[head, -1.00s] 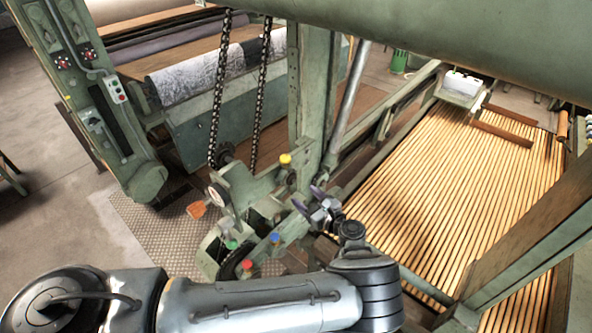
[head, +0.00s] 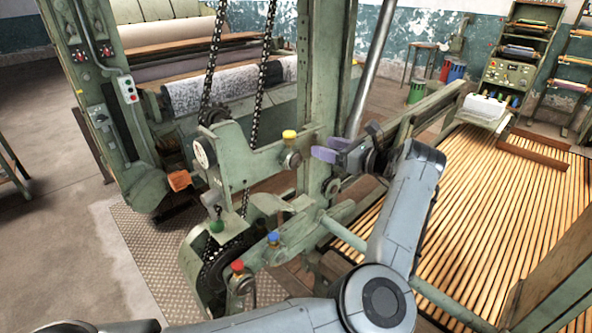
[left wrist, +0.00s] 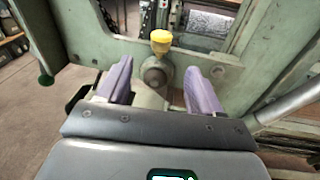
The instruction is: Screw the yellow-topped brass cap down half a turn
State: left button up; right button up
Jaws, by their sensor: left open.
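The yellow-topped brass cap (head: 290,137) sits on a green bracket of the machine, in the middle of the head view. In the left wrist view its yellow top (left wrist: 160,36) stands above a round metal fitting (left wrist: 154,76). My left gripper (head: 318,148) is open and empty, just right of the cap in the head view. In the left wrist view its two purple fingers (left wrist: 150,82) are spread to either side below the cap, apart from it. My right gripper is not in view.
Other colored caps sit lower on the machine: green (head: 217,226), red (head: 237,266) and blue (head: 273,237). An orange part (head: 179,180) and a dial (head: 203,153) are at left. Black chains (head: 262,110) hang behind. The slatted lattice apron (head: 490,210) lies at right.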

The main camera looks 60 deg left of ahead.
aim_at(295, 139)
pick_arm(q)
jog(key=shift+n+y, duration=0.4)
jog(key=shift+y, duration=0.1)
jog(key=b+x, duration=0.2)
jog(key=x, duration=0.1)
jog(key=f+b+x, duration=0.1)
jog(key=b+x, duration=0.1)
jog(key=x, duration=0.2)
jog(key=b+x, duration=0.2)
jog(key=x, duration=0.2)
jog(key=shift+f+b, duration=0.25)
jog(key=shift+b, duration=0.15)
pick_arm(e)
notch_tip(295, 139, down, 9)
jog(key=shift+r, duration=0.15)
